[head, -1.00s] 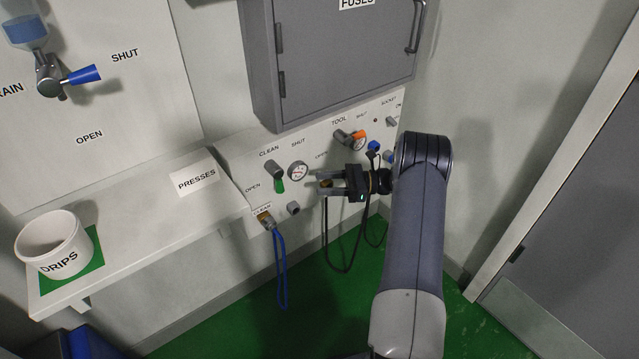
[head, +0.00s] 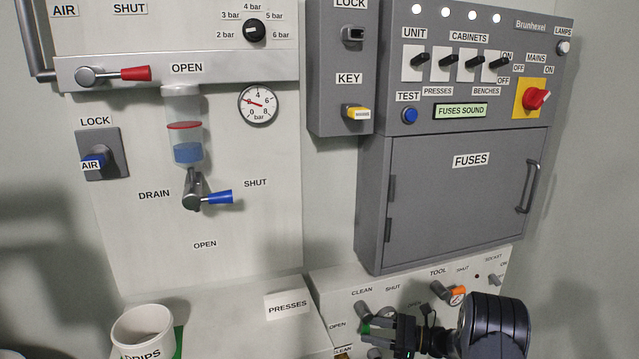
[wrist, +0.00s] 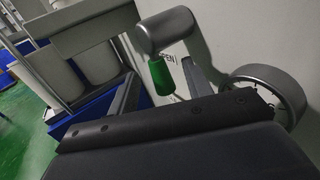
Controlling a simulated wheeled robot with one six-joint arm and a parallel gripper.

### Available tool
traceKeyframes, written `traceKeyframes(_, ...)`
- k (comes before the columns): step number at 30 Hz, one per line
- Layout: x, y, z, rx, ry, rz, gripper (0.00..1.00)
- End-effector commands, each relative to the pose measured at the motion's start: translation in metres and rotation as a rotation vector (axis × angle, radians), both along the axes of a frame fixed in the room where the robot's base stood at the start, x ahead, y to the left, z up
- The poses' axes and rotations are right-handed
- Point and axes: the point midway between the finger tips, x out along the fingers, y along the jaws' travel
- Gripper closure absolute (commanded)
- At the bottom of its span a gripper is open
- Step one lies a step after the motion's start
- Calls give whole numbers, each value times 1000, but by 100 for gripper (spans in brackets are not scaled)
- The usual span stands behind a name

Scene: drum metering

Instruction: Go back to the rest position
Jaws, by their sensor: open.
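My gripper (head: 370,335) is at the bottom of the head view, pointing left, its jaws open with nothing seen between them.
The grey fuse cabinet (head: 460,200) juts out above my arm. A white DRIPS pot (head: 143,330) stands on the shelf (head: 225,325) at lower left. The orange-tipped TOOL lever (head: 457,292) is just above my wrist. A blue-handled drain valve (head: 218,197) is on the wall panel.

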Motion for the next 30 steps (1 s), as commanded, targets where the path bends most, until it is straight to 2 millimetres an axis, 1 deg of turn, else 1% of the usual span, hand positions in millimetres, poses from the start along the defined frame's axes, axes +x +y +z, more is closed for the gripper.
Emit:
traceKeyframes(2,1,0,3,-20,-8,-1,52)
traceKeyframes(13,1,-1,1,-40,-14,0,52)
traceKeyframes(19,0,-1,-4,4,2,-1,52)
traceKeyframes(20,-1,-6,-1,2,0,-3,52)
traceKeyframes(23,-5,-23,0,0,0,-4,52)
traceKeyframes(30,-19,-69,-1,0,-1,-4,52)
